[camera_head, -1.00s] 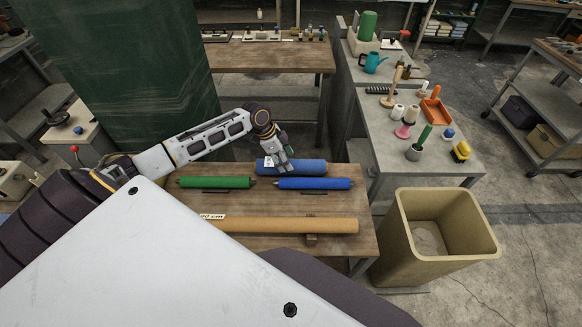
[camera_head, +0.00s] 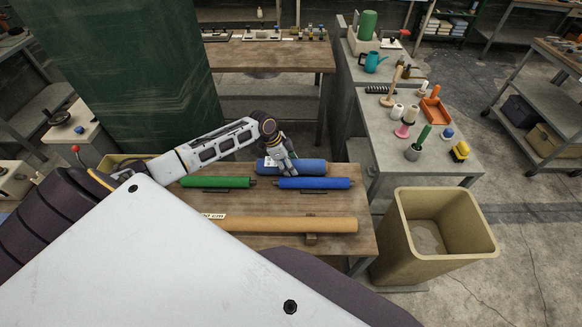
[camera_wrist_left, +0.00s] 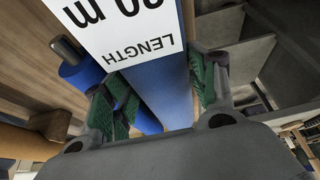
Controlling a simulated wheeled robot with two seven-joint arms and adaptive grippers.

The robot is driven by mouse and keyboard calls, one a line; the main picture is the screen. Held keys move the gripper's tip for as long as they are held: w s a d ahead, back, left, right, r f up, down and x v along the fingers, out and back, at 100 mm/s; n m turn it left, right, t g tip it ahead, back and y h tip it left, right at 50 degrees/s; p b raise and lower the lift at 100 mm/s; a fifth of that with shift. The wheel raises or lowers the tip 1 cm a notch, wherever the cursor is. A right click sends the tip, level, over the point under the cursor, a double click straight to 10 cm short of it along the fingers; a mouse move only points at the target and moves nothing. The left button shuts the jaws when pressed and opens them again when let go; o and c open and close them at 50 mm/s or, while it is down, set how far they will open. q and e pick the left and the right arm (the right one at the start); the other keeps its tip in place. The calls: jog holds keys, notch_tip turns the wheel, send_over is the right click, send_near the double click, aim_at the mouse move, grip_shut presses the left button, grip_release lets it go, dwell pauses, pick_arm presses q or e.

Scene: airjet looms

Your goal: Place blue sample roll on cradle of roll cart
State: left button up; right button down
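A thick blue roll (camera_head: 312,166) with a white label lies along the back of the wooden table. My left gripper (camera_head: 284,168) is over its left half, pointing down. In the left wrist view the labelled blue roll (camera_wrist_left: 160,90) runs between the green finger pads of my left gripper (camera_wrist_left: 160,95), one on each side; firm contact is not clear. A thinner blue roll (camera_head: 320,183) with spindle ends lies just in front; part of it shows in the left wrist view (camera_wrist_left: 82,74). I cannot tell which surface is the cart. My right gripper is not in view.
A green roll (camera_head: 215,182) lies left of the thin blue roll. A long brown tube (camera_head: 290,224) lies in front on a wooden support. A tan bin (camera_head: 400,240) stands right of the table (camera_head: 345,250). A grey bench (camera_head: 465,165) holds small items.

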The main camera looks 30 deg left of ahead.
pick_arm(q)
jog(key=c, duration=1)
jog(key=shift+r, duration=0.1)
jog(key=shift+r, duration=0.1)
jog(key=shift+r+b, duration=0.55)
jog(key=shift+r, duration=4.35)
